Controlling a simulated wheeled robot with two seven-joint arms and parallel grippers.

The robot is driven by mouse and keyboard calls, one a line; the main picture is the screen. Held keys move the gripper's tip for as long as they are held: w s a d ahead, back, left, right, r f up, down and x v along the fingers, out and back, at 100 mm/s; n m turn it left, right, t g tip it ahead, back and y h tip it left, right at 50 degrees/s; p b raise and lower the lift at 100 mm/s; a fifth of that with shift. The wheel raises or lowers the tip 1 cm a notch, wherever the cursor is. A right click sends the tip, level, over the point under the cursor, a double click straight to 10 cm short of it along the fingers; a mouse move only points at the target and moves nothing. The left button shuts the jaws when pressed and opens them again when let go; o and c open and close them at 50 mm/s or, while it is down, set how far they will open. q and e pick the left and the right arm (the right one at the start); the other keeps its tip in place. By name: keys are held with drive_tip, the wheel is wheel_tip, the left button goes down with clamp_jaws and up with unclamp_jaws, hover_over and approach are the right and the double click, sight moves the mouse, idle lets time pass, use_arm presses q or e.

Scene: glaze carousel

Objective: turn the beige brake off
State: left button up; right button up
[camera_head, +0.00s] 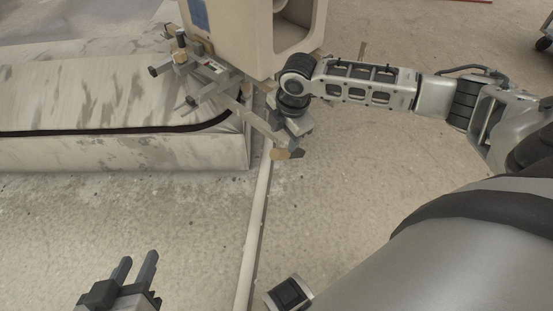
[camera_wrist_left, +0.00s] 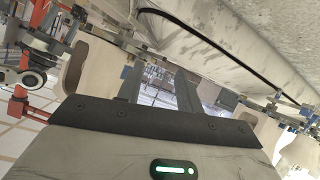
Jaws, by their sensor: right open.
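Small fittings with lever-like arms (camera_head: 205,67) run along a rail at the front corner of the draped bench, below a large beige housing. One tan-tipped piece (camera_head: 285,154) sits at the rail's lower end; I cannot tell whether it is the beige brake or how it is set. My right gripper (camera_head: 287,132) is open over that end of the rail, just above the tan tip; its fingers are hard to make out. My left gripper (camera_head: 136,266) is open and empty over the floor at lower left, far from the fittings. Its spread fingers also show in the left wrist view (camera_wrist_left: 158,90).
The pale draped bench (camera_head: 100,105) fills the upper left. The beige housing (camera_head: 235,40) stands at the top middle. A pale pipe or strip (camera_head: 255,220) runs along the floor. The floor between bench and left gripper is clear.

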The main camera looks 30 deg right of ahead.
sight(280, 151)
drive_tip(key=f+b, duration=0.1)
drive_tip(key=f, duration=0.2)
drive_tip(key=w+f+b, duration=0.1)
drive_tip(key=f, duration=0.3)
drive_tip(key=w+f+b, duration=0.1)
drive_tip(key=f+b, duration=0.1)
drive_tip(key=f, duration=0.1)
drive_tip(key=shift+a+f, duration=0.1)
drive_tip(key=shift+f, duration=0.1)
drive_tip(key=shift+w+f, duration=0.2)
drive_tip(key=shift+f, duration=0.35)
use_arm(q)
drive_tip(key=r, duration=0.1)
drive_tip(key=d+t+h, duration=0.1)
drive_tip(key=r+t, duration=0.1)
drive_tip(key=shift+w+d+r+n+h, duration=0.1)
drive_tip(key=shift+d+r+n+h, duration=0.15)
drive_tip(key=shift+r+n+h, duration=0.1)
use_arm(e)
clamp_jaws()
